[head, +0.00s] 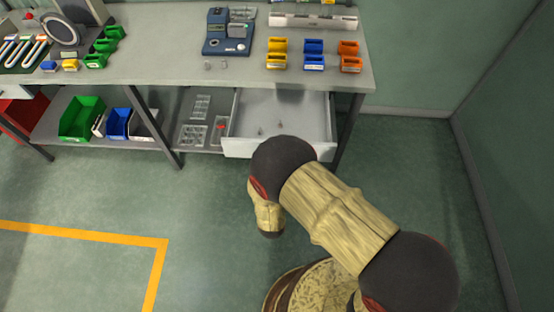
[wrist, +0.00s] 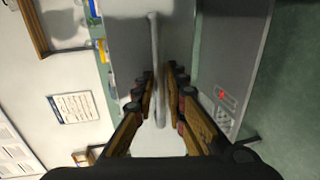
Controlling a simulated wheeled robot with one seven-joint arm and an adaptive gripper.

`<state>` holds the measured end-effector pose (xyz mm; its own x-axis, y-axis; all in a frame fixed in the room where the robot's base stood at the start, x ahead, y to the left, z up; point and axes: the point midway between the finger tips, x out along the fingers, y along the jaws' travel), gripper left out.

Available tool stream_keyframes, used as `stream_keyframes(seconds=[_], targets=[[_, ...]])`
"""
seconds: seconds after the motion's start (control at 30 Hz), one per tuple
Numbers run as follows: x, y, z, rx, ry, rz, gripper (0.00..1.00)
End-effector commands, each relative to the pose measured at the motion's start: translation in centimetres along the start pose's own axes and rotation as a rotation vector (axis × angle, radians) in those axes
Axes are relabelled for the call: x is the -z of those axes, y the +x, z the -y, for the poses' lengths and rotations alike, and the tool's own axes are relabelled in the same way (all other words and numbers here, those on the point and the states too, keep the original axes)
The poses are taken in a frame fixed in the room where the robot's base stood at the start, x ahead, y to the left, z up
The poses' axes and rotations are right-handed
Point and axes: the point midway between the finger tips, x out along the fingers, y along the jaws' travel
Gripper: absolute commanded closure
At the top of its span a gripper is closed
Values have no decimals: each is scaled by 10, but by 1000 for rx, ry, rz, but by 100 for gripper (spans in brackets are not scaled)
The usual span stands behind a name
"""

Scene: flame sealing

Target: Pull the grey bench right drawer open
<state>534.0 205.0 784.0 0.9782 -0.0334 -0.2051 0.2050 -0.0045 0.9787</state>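The grey bench (head: 170,62) stands across the top of the head view. Its right drawer (head: 310,112) is pulled out, and its light grey inside shows a few tiny items on the floor of the tray. The drawer's front panel (head: 238,148) is partly hidden by my arm. My gripper is hidden behind my arm in the head view. In the wrist view my gripper (wrist: 162,72) has its two fingers close on either side of the pale bar handle (wrist: 155,40), and seems shut on it.
A blue device (head: 228,35) and small yellow, blue and orange bins (head: 313,55) stand on the benchtop. Green and blue bins (head: 83,118) sit on the lower shelf. A wall closes off the right side. The floor left of my arm is clear.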

Motion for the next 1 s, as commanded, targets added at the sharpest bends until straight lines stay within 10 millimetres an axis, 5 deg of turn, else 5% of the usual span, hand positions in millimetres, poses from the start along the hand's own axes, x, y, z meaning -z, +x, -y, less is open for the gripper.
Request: stream_keyframes(seconds=[0.23, 0.7, 1.0], targets=[[1, -12, 0, 1, 0, -2, 87], [2, -96, 0, 0, -2, -5, 87], [0, -119, 0, 0, -1, -1, 87]])
